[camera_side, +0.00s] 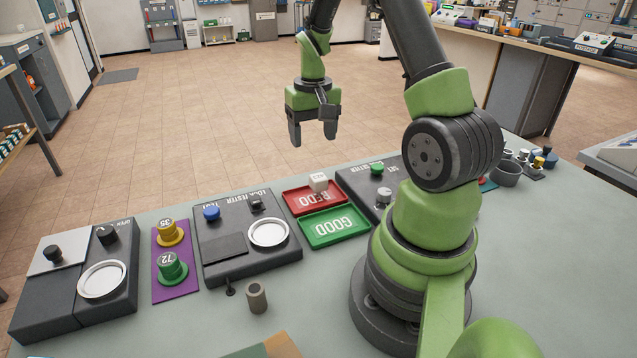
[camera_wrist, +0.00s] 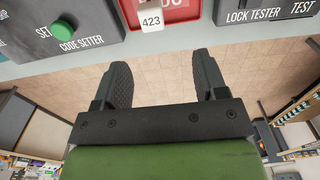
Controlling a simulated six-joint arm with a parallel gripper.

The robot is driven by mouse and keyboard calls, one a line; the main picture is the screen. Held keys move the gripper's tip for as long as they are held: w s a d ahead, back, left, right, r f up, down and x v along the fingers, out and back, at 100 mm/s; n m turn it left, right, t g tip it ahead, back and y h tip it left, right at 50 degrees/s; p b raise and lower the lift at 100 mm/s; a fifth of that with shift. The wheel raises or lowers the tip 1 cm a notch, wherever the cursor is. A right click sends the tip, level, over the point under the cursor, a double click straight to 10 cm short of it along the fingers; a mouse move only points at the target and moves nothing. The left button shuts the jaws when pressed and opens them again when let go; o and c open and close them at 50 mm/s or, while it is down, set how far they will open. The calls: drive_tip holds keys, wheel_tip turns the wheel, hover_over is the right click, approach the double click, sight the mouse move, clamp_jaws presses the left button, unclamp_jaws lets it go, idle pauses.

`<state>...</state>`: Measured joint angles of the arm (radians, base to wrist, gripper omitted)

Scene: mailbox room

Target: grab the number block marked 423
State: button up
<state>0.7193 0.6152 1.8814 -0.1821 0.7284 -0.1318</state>
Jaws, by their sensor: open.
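The number block (camera_side: 318,181) is a small white block on the far edge of the red REDO tray (camera_side: 301,207). My gripper (camera_side: 314,139) is open and empty, raised beyond the far edge of the table. In the wrist view my gripper's fingers (camera_wrist: 162,68) stand apart, with floor between them and the block ahead of them.
The green GOOD tray (camera_side: 345,231) lies beside the red one. The lock tester (camera_side: 246,249) and the code setter (camera_side: 370,187) flank the trays. Yellow and green knobs (camera_side: 171,266) stand on a purple mat. A small grey cylinder (camera_side: 257,298) stands on the near table.

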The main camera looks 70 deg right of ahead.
hover_over(319, 177)
drive_tip(key=f, duration=0.4)
drive_tip(key=shift+w+f, duration=0.3)
drive_tip(key=shift+f, duration=0.1)
drive_tip(key=shift+s+f, duration=0.15)
drive_tip(key=shift+f, duration=1.4)
drive_tip(key=shift+s+f, duration=0.1)
drive_tip(key=shift+f, duration=1.4)
drive_tip(key=c, duration=1)
drive_tip(key=shift+r, duration=0.1)
